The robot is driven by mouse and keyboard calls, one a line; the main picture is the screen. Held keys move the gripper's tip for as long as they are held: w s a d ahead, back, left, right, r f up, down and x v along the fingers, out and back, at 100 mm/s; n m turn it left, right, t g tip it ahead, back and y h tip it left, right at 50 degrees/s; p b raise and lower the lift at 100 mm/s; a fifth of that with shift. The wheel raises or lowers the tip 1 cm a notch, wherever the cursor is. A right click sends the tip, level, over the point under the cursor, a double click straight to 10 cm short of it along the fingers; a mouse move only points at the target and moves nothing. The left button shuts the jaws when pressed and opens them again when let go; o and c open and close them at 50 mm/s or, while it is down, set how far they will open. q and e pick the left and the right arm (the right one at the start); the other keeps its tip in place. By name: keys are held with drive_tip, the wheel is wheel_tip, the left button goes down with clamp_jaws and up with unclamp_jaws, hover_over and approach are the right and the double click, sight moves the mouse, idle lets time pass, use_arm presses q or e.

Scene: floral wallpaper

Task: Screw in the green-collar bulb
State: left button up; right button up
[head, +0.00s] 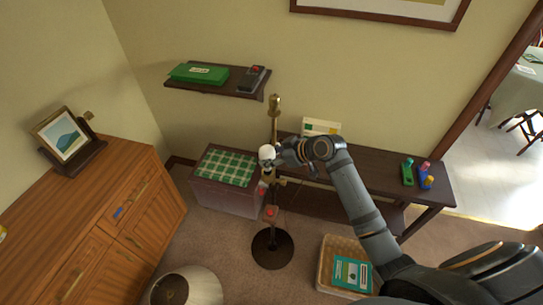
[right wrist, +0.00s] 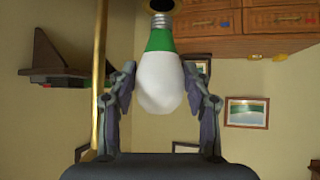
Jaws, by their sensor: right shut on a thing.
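The green-collar bulb (right wrist: 158,85) has white glass, a green band and a metal screw base. In the right wrist view it sits between the fingers of my right gripper (right wrist: 160,95), which is shut on it. Its screw base points up in that picture at a dark, brass-rimmed socket (right wrist: 150,3), cut by the top edge. I cannot tell whether the threads are inside the socket. In the head view my right gripper (head: 274,160) is beside the brass lamp pole (head: 274,128), with white glass (head: 266,152) showing at it. My left gripper is not in view.
The lamp's round dark base (head: 272,248) stands on the carpet. A wooden cabinet (head: 150,200) is left, a box with plaid cloth (head: 222,205) behind. A dark bench (head: 380,178) holds small coloured items. A shelf (head: 215,90), basket (head: 325,262) and pale shade (head: 203,285) are near.

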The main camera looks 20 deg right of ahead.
drive_tip(key=shift+f+b, duration=0.8)
drive_tip(key=shift+f, duration=0.6)
drive_tip(key=o, duration=1.3)
drive_tip(key=shift+c, duration=0.2)
drive_tip(key=v, duration=1.2)
